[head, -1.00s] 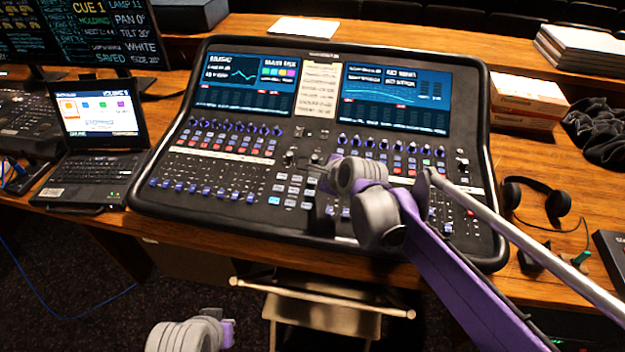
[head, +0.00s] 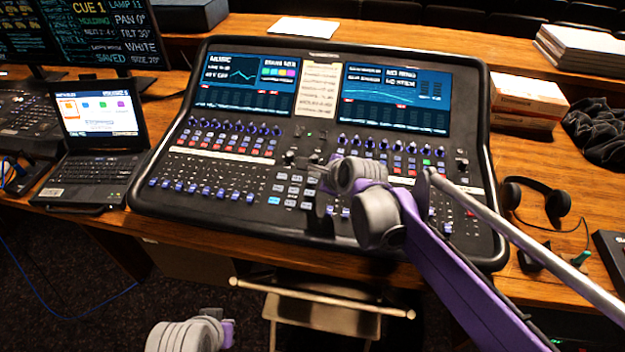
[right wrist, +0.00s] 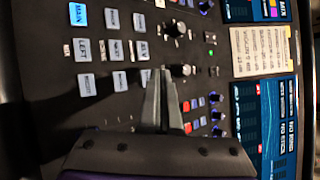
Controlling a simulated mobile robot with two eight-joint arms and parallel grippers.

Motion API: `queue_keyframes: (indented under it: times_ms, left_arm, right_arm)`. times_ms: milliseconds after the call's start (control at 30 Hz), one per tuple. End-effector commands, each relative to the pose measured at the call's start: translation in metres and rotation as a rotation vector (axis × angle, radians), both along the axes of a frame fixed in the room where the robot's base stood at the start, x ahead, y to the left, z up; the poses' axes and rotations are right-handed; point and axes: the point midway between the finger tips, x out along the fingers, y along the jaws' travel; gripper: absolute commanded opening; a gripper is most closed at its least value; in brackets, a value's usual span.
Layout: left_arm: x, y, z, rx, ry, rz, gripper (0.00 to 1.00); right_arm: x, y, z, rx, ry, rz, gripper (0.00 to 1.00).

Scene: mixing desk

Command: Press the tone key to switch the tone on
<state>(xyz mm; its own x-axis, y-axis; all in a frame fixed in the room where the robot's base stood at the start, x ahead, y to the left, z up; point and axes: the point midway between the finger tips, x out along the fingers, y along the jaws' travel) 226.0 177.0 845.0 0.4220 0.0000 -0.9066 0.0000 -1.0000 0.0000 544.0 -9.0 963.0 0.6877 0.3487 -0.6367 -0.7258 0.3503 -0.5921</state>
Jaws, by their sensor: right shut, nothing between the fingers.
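The mixing desk (head: 215,160) lies on the wooden table with a block of small pale keys (head: 296,178) at its middle. The keys also show in the right wrist view (right wrist: 116,50); one at the corner is lit blue (right wrist: 78,15). I cannot tell which one is the tone key. My right gripper (head: 319,171) is shut and empty, its fingers small and dark in the head view. In the right wrist view its closed fingertips (right wrist: 160,72) appear between the end of the key block and a black knob (right wrist: 181,70). Contact cannot be judged.
A laptop (head: 97,165) stands left of the desk. Headphones (head: 557,203) and white boxes (head: 527,97) are on the right. A chair (head: 322,312) stands in front of the table. My right forearm covers part of the desk's right side.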

Motion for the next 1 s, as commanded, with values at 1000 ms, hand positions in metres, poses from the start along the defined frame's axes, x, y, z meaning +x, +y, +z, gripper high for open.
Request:
queue_keyframes:
  times_ms: [1000]
  left_arm:
    - [-0.001,0.000,-0.005,0.000,0.002,0.000,0.00]
  right_arm:
    - [0.001,0.000,-0.010,0.000,0.000,0.000,0.00]
